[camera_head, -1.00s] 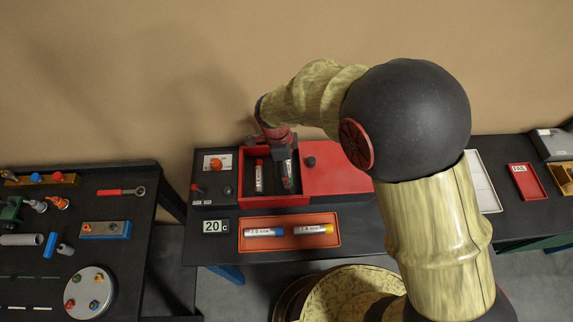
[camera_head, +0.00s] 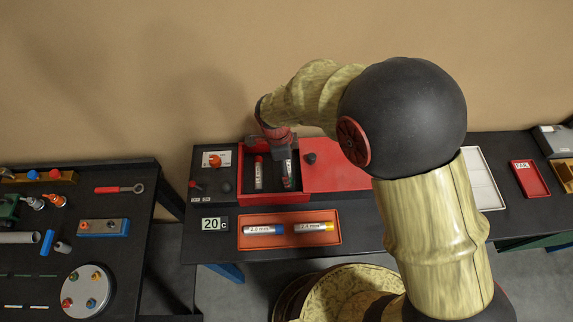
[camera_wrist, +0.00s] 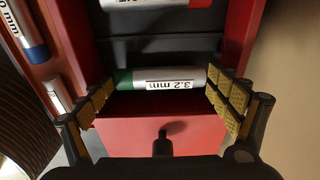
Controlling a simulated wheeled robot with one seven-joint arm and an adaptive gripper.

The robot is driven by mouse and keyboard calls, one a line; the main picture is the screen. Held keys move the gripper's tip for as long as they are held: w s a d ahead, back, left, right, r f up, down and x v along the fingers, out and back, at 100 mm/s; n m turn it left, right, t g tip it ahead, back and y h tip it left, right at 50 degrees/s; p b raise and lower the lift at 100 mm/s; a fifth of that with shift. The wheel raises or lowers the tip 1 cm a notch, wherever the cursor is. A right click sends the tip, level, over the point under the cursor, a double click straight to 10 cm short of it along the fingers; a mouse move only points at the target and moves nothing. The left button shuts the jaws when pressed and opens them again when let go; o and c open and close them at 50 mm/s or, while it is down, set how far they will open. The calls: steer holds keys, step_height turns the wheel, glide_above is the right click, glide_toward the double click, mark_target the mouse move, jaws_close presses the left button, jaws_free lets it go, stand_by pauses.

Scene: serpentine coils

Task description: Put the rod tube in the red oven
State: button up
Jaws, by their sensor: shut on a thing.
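The red oven (camera_head: 335,178) stands on the dark table with its red cover slid to the right, leaving a dark chamber open on the left. My gripper (camera_head: 283,150) points down into the right part of that chamber. In the wrist view my gripper (camera_wrist: 160,88) is shut on the silver rod tube (camera_wrist: 165,78), marked 3.2 mm with a green end, its pads at the tube's two ends. Whether the held tube touches the oven floor cannot be told.
A red tray (camera_head: 290,242) with a blue-ended tube (camera_head: 265,229) and a yellow-ended tube (camera_head: 313,228) lies in front of the oven. A black knob (camera_head: 309,158) sticks up from the cover, close right of my gripper. A display (camera_head: 214,224) reads 20 c.

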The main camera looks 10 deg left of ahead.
steer(key=shift+f, duration=0.15)
steer(key=shift+f+b, duration=0.4)
steer(key=shift+b, duration=0.05)
steer(key=shift+f, duration=0.15)
steer(key=o, duration=1)
step_height(320, 180, up, 12)
steer(key=a, duration=0.1)
steer(key=shift+s+a, duration=0.2)
steer(key=shift+a, duration=0.05)
